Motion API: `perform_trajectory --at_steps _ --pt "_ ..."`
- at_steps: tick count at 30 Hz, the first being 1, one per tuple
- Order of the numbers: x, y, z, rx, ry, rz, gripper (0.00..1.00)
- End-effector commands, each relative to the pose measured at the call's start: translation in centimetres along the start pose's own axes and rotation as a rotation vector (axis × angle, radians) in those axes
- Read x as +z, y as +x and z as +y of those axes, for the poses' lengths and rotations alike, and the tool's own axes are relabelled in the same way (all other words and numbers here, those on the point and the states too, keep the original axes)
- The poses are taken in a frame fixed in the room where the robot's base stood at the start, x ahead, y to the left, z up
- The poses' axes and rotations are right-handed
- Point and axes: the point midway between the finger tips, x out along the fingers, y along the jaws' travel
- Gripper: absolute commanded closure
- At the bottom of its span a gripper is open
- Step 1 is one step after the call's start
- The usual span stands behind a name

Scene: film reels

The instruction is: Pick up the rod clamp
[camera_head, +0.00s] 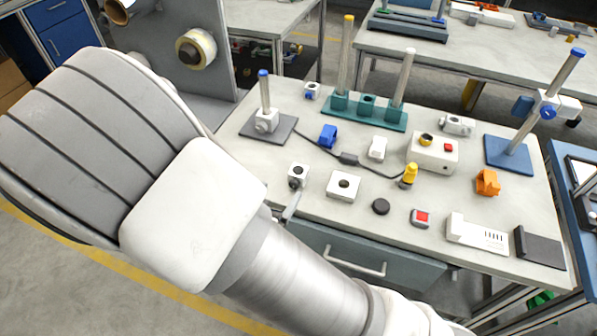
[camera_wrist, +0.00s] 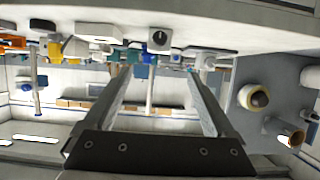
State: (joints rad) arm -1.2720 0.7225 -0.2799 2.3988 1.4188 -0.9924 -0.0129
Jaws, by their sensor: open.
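A small white-grey clamp block with a dark round hole (camera_head: 298,176) sits near the table's front edge in the head view; it looks like the rod clamp, but I cannot be sure. My gripper's grey finger (camera_head: 291,207) shows just in front of and below it; the rest of the gripper is hidden behind my arm. In the wrist view, which is upside down, my gripper (camera_wrist: 158,76) is open with nothing between its fingers.
A white block with a hole (camera_head: 343,191) sits to its right. A blue clamp (camera_head: 328,136), a rod stand (camera_head: 271,127), a cable (camera_head: 318,147) and a teal rack (camera_head: 366,117) lie behind. A drawer (camera_head: 366,257) with a handle is under the table's front edge.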

Motion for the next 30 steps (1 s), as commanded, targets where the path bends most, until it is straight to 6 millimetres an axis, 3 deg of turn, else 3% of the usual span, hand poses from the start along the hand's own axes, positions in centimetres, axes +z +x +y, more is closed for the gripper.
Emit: perform_trajectory --at_steps 3,9,17,24,30 --pt "0.2 2.9 0.1 0.004 0.000 0.000 0.10" --pt "0.2 6.7 0.1 0.002 0.001 0.000 0.10" --pt "0.2 8.6 0.1 -0.001 0.000 -0.001 0.10" --pt "0.5 12.1 0.4 0.002 0.002 0.000 0.10" --pt "0.4 13.4 0.3 -0.001 0.000 -0.002 0.10"
